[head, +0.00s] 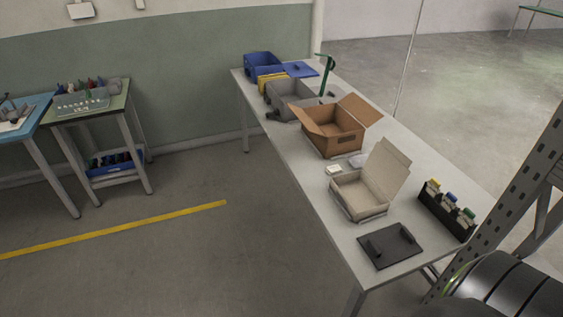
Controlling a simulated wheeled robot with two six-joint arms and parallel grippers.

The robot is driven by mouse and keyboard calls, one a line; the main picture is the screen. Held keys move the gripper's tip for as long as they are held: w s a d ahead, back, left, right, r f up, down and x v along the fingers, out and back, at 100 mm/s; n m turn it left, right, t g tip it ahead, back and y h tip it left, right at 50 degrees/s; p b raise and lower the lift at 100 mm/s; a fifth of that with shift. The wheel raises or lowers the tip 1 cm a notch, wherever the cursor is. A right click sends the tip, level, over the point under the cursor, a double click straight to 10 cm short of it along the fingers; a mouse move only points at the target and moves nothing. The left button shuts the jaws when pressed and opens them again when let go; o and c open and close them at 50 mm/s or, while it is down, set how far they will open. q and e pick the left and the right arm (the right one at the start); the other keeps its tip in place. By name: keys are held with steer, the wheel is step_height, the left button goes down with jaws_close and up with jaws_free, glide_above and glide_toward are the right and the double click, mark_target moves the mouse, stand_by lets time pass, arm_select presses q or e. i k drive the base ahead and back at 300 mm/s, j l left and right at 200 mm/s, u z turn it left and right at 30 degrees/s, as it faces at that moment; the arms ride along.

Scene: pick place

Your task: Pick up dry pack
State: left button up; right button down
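No thing in view is clearly marked as the dry pack. A small whitish item (333,169) lies on the long white table (404,269), between the open brown cardboard box (338,132) and the open pale carton (362,193). A flat, pale greyish item (358,160) lies just right of it. Both are too small to identify for certain. The inside of the brown box is partly hidden by its walls and flaps. Neither of my grippers is in view.
A black holder (446,215) with colored-top items and a dark flat tray (390,246) occupy the near table end. Grey bins (288,92) and a blue bin (263,64) stand at the far end. A grey perforated post (513,185) rises at right. Floor left of the table is clear.

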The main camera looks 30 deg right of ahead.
mark_target(335, 169)
steer(key=i+j+z, duration=0.1)
steer(key=i+z, duration=0.2)
steer(key=i, duration=0.15)
steer(key=i+j+z, duration=0.25)
steer(key=i, duration=0.2)
